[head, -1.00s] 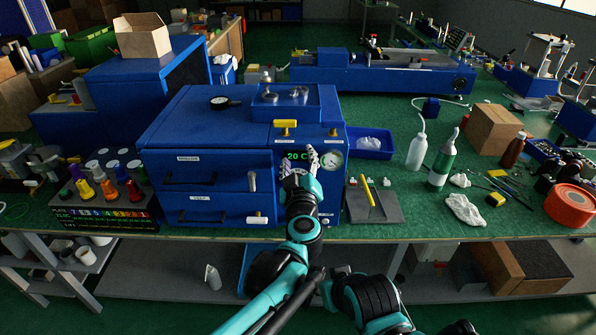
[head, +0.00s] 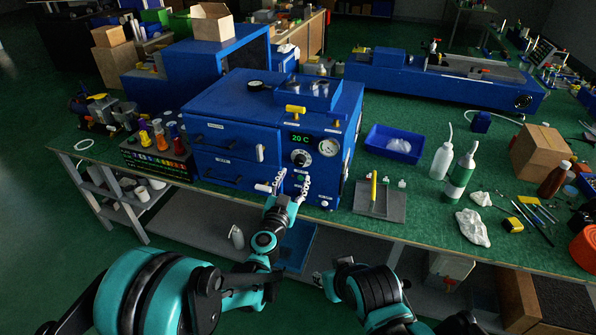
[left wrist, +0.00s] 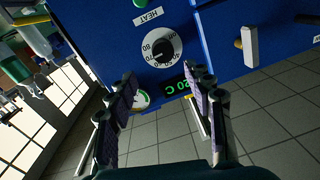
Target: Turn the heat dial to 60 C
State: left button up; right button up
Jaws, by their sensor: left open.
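The heat dial (head: 301,158) is a round white dial with a black knob on the front of the blue press (head: 220,141). The green display (head: 300,138) above it reads 20 C. My left gripper (head: 293,183) is open and empty, just in front of and below the dial, not touching it as far as I can tell. In the left wrist view the dial (left wrist: 162,46) shows turned over, beyond the open fingers (left wrist: 160,78), under the HEAT label (left wrist: 148,17).
A pressure gauge (head: 328,147) is right of the dial, a yellow handle (head: 295,110) above it. A white drawer handle (head: 260,153) sticks out to the left. A grey plate (head: 392,206) with a yellow bar and a blue tray (head: 376,143) stand to the right.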

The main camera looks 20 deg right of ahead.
aim_at(299, 164)
pick_arm(q)
jog(key=x, duration=0.2)
jog(key=b+x, duration=0.1)
jog(key=x, duration=0.3)
jog(key=shift+w+a+f+b, duration=0.25)
jog(key=shift+a+f+b, duration=0.05)
jog(key=shift+f, duration=0.1)
jog(key=shift+x, duration=0.75)
jog(key=shift+r, duration=0.1)
jog(key=c, duration=1.2)
